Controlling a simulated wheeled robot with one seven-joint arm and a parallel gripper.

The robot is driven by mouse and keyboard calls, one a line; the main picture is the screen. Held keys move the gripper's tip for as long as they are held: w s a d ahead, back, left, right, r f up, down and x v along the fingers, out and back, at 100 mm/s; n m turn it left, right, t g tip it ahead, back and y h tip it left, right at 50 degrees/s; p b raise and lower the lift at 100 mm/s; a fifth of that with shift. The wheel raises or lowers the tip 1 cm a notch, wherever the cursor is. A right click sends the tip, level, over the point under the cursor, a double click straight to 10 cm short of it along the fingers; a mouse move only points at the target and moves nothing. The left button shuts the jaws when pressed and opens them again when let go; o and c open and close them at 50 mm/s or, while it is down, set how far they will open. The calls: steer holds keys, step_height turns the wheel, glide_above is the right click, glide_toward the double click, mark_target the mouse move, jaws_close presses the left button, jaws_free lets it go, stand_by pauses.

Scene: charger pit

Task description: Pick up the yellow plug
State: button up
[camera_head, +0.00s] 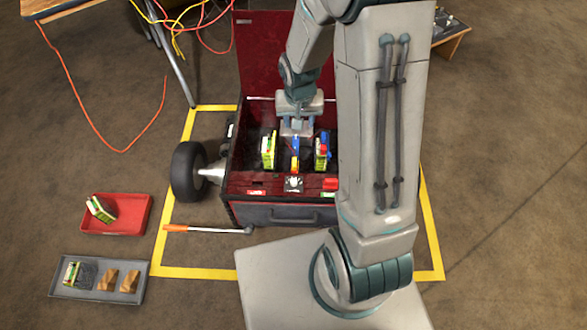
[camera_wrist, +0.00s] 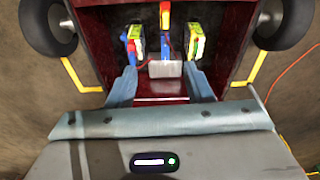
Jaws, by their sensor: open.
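A small yellow piece (camera_head: 295,164), seemingly the yellow plug, is in the middle of the open dark red box, in line with red and blue parts. It also shows at the top of the wrist view (camera_wrist: 165,18), beyond a blue part and a grey block (camera_wrist: 163,69). My gripper (camera_head: 297,131) is over the back of the box. In the wrist view, its two fingers (camera_wrist: 161,72) are spread wide on either side of the grey block, with no visible grip on anything. The yellow piece lies beyond the fingertips. Its lower part is hidden.
Yellow-green blocks stand left (camera_head: 268,150) and right (camera_head: 321,150) of the middle row. The box (camera_head: 290,197) has a raised lid behind and a wheel (camera_head: 188,171) at left. A red tray (camera_head: 113,226) and grey tray (camera_head: 98,294) lie on the floor at left.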

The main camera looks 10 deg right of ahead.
steer(key=b, duration=0.7)
glide_above(294, 162)
steer(key=s, duration=0.1)
steer(key=shift+m, duration=0.3)
step_height(294, 162, down, 22)
steer(key=shift+d+f, duration=0.1)
steer(key=shift+d, duration=0.05)
steer(key=shift+w+f+b, duration=0.2)
steer(key=shift+f+b, duration=0.35)
steer(key=shift+f, duration=0.35)
steer(key=shift+w+f+b, duration=0.15)
steer(key=shift+f+b, duration=0.45)
steer(key=shift+f, duration=0.25)
steer(key=shift+w+f+b, duration=0.2)
steer(key=shift+f+b, duration=0.35)
steer(key=shift+f, duration=0.35)
steer(key=shift+r, duration=0.1)
jaws_close()
